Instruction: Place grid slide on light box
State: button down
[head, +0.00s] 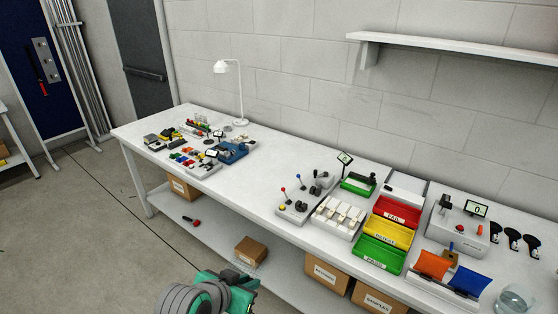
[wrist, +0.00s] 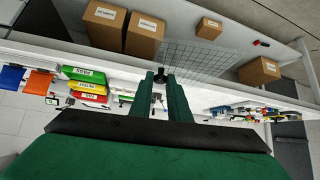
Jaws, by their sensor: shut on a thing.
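My gripper (wrist: 160,76) is shut on a clear, thin plate with dark grid lines, the grid slide (wrist: 197,62), which extends up and right from the fingertips in the wrist view. In the head view my green gripper (head: 240,281) is low at the bottom centre, in front of the long bench and below its top. The slide shows there faintly (head: 254,268), over the lower shelf area. I cannot tell for certain which thing is the light box. A plain pale flat box (head: 405,187) stands at the back of the bench, right of the green tray.
The white bench (head: 262,172) has clear room in its middle. Green, yellow and red bins (head: 380,253), a white slotted rack (head: 338,216) and a device with a display (head: 458,222) crowd its right. A lamp (head: 240,95) stands at the back left. Cardboard boxes (head: 326,275) sit below.

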jog(key=w+d+f+n+y, duration=0.2)
jog(key=w+d+f+n, duration=0.15)
jog(key=w+f, duration=0.45)
jog(key=w+d+f+n+y, duration=0.2)
jog(key=w+d+f, duration=0.2)
jog(key=w+f, duration=0.4)
jog(key=s+f, duration=1.7)
jog(key=f, duration=0.1)
jog(key=shift+s+d+f+t, duration=0.15)
jog(key=shift+d+f+t, duration=0.1)
jog(key=shift+t, duration=0.15)
jog(key=shift+m, duration=0.25)
